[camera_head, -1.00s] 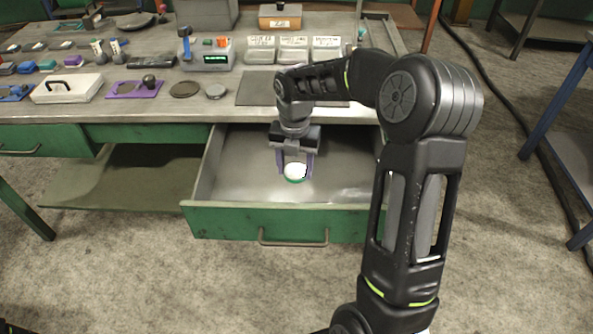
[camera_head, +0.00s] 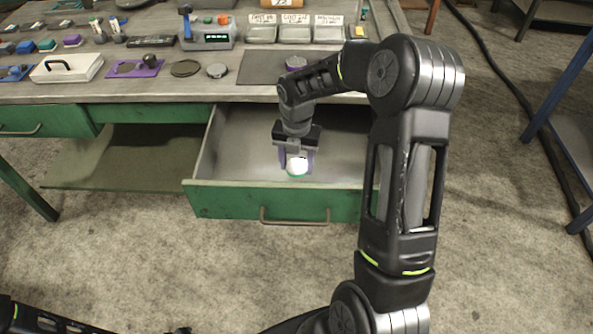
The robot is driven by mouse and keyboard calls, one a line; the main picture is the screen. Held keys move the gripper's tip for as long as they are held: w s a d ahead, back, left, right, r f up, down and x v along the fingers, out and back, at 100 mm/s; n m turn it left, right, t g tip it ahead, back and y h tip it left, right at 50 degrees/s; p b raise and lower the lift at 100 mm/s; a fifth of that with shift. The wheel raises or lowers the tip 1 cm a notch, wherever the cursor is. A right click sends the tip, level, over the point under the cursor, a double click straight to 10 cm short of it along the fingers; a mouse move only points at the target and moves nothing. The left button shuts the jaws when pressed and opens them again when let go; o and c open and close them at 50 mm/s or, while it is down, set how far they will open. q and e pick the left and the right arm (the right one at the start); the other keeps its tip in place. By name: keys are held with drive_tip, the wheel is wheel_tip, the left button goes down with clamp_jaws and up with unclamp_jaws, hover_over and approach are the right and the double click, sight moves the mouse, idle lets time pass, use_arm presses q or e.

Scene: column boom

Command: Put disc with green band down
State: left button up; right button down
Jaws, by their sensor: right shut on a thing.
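The disc with green band (camera_head: 298,167) is white on top with a green edge. It is between the fingers of my right gripper (camera_head: 297,160), which is shut on it and points down inside the open drawer (camera_head: 235,160). I cannot tell whether the disc touches the drawer floor. My left arm shows only in part at the bottom left, and its gripper is not clearly in view.
The drawer's green front (camera_head: 240,205) with its handle faces me, and its visible floor is otherwise bare. On the bench above are a grey mat (camera_head: 262,68), a dark round disc (camera_head: 186,68), a purple tray (camera_head: 122,71), a white case (camera_head: 66,69) and labelled bins (camera_head: 297,34).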

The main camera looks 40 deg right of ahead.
sight(296, 167)
drive_tip(key=shift+f, duration=1.85)
drive_tip(key=shift+f, duration=0.2)
drive_tip(key=c, duration=0.6)
unclamp_jaws()
drive_tip(key=shift+o, duration=0.2)
drive_tip(key=shift+r, duration=0.15)
wheel_tip(296, 167, up, 12)
drive_tip(key=shift+r, duration=0.1)
